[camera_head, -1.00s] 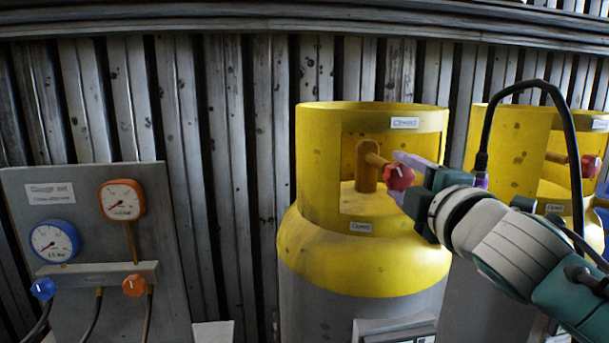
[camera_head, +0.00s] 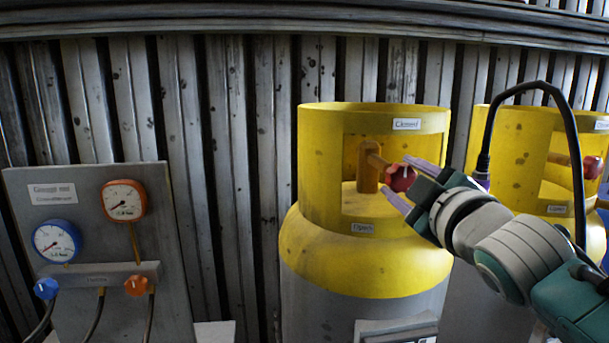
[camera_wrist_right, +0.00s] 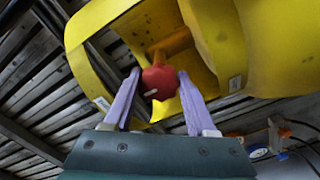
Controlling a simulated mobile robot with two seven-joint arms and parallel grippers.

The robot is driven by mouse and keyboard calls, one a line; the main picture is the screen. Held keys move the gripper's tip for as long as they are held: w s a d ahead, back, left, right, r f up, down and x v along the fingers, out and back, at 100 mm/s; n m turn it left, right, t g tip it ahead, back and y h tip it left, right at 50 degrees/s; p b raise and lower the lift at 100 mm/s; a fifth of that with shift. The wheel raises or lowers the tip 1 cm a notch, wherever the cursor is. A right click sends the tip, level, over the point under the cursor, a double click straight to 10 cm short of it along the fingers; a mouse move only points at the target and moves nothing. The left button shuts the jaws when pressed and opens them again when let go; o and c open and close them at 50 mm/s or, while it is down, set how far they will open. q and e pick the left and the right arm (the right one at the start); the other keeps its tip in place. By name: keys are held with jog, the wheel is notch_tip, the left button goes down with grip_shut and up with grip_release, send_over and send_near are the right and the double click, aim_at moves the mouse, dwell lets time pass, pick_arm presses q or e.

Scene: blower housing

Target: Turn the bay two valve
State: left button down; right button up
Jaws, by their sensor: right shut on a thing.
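A yellow-topped grey cylinder (camera_head: 365,262) stands right of centre, with a "Closed" label (camera_head: 407,124) above the opening in its collar and an "Open" label (camera_head: 362,228) below it. Inside the opening, a brass valve stem carries a red knob (camera_head: 402,177) with a pale mark. My right gripper (camera_head: 396,174) is shut on this knob, one finger above and one below it. In the right wrist view the red knob (camera_wrist_right: 160,82) sits between the two purple fingers. I cannot read a bay number. My left gripper is not in view.
A second yellow cylinder (camera_head: 510,140) with a red knob (camera_head: 591,167) stands to the right, partly behind my right arm and a black cable. A gauge panel (camera_head: 160,230) with two dials stands at the left. A corrugated wall closes the back.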

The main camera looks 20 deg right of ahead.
dwell(0.3)
jog(key=o, duration=1.4)
jog(key=b+v, duration=0.1)
jog(key=v, duration=0.9)
